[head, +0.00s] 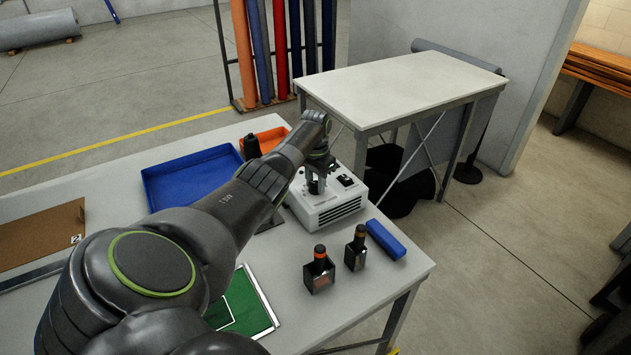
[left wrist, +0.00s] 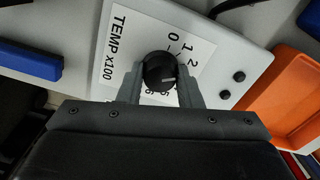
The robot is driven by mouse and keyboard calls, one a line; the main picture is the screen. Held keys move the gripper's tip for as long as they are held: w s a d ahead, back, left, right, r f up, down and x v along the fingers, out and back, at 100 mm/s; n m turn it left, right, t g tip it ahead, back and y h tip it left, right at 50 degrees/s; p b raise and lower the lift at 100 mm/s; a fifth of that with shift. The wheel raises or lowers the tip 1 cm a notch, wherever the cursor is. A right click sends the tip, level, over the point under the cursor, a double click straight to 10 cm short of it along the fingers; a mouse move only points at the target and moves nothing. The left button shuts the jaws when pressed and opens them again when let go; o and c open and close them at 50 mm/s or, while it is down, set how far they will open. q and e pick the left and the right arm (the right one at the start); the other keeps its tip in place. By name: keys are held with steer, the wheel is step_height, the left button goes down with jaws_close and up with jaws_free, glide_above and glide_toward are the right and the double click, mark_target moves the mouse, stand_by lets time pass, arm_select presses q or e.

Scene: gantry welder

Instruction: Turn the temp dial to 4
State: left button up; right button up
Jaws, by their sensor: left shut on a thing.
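The temp dial (left wrist: 158,70) is a round black knob on a white panel (left wrist: 118,62) marked "TEMP X100" in the left wrist view. My left gripper (left wrist: 160,80) is shut on it, one finger on each side. The numbers 0, 1, 2, 5 and 6 show at least in part; the scale between 2 and 5 is hidden behind that finger. In the head view my left gripper (head: 317,183) reaches down onto the white box (head: 328,212), and the dial is hidden. My right gripper is not in view.
A blue tray (head: 190,176) and an orange bin (head: 268,139) lie left of and behind the box. A green board (head: 245,312) lies at the table's front.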

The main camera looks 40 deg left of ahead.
arm_select(q)
steer(key=m, duration=0.5)
steer(key=shift+w+r+m, duration=0.1)
steer(key=shift+r+m, duration=0.05)
steer(key=shift+m, duration=0.15)
steer(key=m, duration=0.5)
steer(key=shift+m, duration=0.4)
steer(key=shift+b, duration=0.3)
steer(key=o, duration=0.9)
steer(key=shift+o, duration=0.4)
